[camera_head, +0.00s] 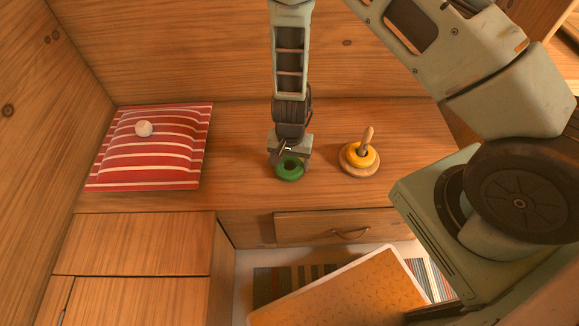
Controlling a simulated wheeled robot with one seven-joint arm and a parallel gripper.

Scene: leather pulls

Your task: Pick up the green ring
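The green ring (290,174) lies flat on, or very close above, the wooden counter, near its front edge. My gripper (289,160) points down right at the ring, with its fingers spread to about the ring's width at its left and right sides. I cannot tell whether the fingers press on the ring or stand just clear of it. Part of the ring's far side is hidden by the gripper.
A wooden peg stand (346,168) with a yellow ring (363,156) stands just right. Below are a drawer (310,228) and a tilted orange-topped panel (345,290). Counter between cushion and ring is clear.

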